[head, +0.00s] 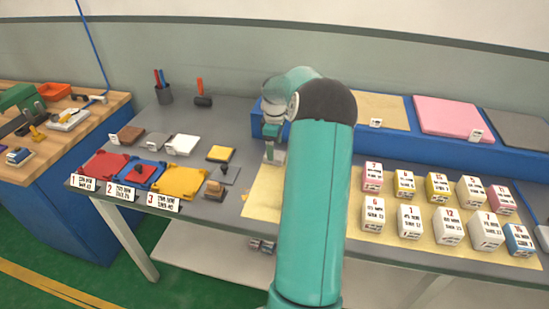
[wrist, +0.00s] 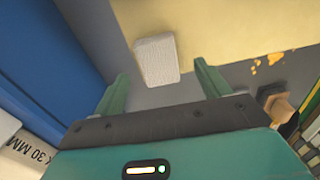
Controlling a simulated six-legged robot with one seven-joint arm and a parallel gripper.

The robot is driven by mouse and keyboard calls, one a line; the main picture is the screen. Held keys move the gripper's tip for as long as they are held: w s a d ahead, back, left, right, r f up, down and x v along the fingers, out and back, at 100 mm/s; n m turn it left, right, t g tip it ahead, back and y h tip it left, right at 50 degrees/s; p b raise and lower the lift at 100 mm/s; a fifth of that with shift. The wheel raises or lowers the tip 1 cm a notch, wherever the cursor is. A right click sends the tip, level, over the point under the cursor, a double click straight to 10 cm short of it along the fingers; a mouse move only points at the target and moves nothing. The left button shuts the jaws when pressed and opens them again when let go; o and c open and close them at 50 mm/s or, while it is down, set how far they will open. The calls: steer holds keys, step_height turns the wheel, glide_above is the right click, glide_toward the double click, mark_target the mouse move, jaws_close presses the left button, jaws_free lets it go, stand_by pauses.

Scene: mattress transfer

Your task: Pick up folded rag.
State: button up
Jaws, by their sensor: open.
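A pale grey-white, textured rectangular pad (wrist: 155,60), which looks like the folded rag, lies in the wrist view at the edge of a yellow mat, partly over the grey table. My gripper (wrist: 161,72) is open and empty, with one green finger to each side of the pad. Gaps show between the pad and both fingers. I cannot tell how high the fingers are above the table. In the head view my gripper (head: 273,152) points down at the left end of the yellow mat (head: 260,195); my arm hides part of this area, and the pad is not clear there.
A blue raised shelf (head: 390,135) runs behind my gripper. Several labelled boxes (head: 410,220) stand on the mat to the right. To the left are red, blue and yellow trays (head: 180,182), a wooden stamp-like block (head: 213,190) and a yellow pad (head: 220,153).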

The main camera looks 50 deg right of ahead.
step_height(320, 180, down, 4)
steer(key=shift+w+f, duration=0.1)
steer(key=shift+c, duration=0.2)
steer(key=c, duration=1)
steer(key=shift+d, duration=0.1)
